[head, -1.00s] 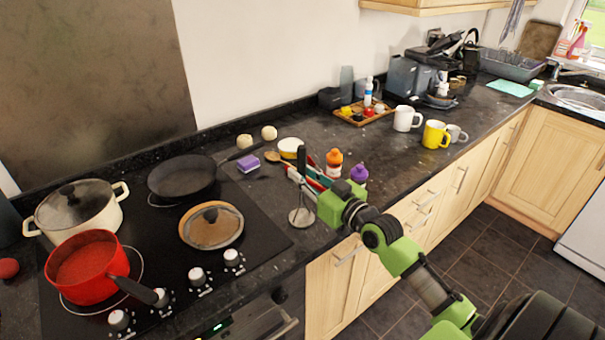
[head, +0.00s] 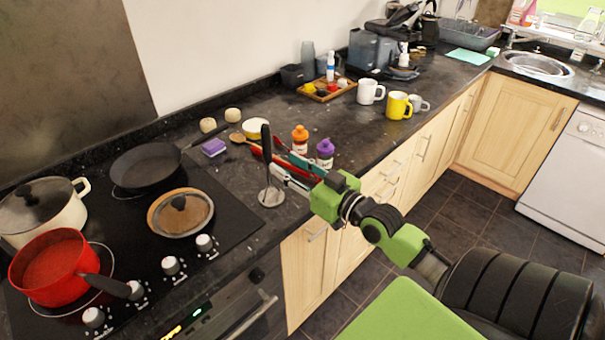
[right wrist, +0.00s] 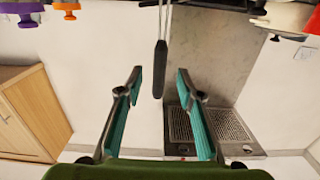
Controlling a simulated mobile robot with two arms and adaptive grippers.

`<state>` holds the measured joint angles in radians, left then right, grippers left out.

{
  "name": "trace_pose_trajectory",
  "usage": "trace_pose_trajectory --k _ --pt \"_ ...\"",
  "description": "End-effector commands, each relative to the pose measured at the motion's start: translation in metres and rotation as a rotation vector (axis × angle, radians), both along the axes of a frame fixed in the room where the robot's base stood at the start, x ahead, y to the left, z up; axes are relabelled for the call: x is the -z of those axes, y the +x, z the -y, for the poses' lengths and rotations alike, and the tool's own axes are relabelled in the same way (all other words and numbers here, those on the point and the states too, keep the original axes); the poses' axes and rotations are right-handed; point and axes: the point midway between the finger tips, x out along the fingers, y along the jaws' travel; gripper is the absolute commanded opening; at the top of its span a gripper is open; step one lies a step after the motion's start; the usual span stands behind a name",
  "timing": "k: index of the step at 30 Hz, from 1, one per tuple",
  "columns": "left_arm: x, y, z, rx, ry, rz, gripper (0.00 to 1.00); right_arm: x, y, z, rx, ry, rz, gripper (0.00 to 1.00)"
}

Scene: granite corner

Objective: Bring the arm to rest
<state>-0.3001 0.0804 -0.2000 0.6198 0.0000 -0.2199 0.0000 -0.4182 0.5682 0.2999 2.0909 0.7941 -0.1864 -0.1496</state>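My right gripper (head: 280,158) is at the counter's front edge, its fingers pointing toward the back of the counter. In the right wrist view the gripper (right wrist: 160,88) is open, its teal-padded fingers wide apart with nothing clamped between them. A masher with a black handle (head: 266,150) stands upright just left of the fingertips. Its dark handle (right wrist: 160,68) shows in the gap between the fingers in the right wrist view; I cannot tell how far beyond the tips it is. My left gripper is not in view.
Orange-capped (head: 300,138) and purple-capped (head: 325,152) bottles stand close behind my right gripper. A red saucepan (head: 50,268), cream pot (head: 45,210), black frying pan (head: 148,167) and lid (head: 180,212) are on the hob. The floor (head: 450,225) to the right is clear.

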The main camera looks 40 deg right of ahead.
Motion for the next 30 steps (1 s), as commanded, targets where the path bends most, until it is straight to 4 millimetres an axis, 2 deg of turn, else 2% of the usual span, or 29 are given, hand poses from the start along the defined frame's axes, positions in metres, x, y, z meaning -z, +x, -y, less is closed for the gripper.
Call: trace_pose_trajectory --k 3,9,22,26,30 --pt "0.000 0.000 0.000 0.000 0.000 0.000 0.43 0.000 -0.018 0.000 -0.002 -0.001 -0.003 0.34" --pt "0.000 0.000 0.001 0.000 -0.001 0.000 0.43 0.000 -0.037 0.003 -0.001 -0.001 0.000 0.34" --pt "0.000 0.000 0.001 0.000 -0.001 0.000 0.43 0.001 -0.045 0.001 -0.003 0.000 -0.006 0.34" --pt "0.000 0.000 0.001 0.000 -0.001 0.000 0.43 0.028 -0.049 -0.018 -0.024 -0.008 -0.094 0.34" --pt "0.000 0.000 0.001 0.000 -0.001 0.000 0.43 0.089 -0.069 -0.061 -0.068 -0.036 -0.305 0.34"
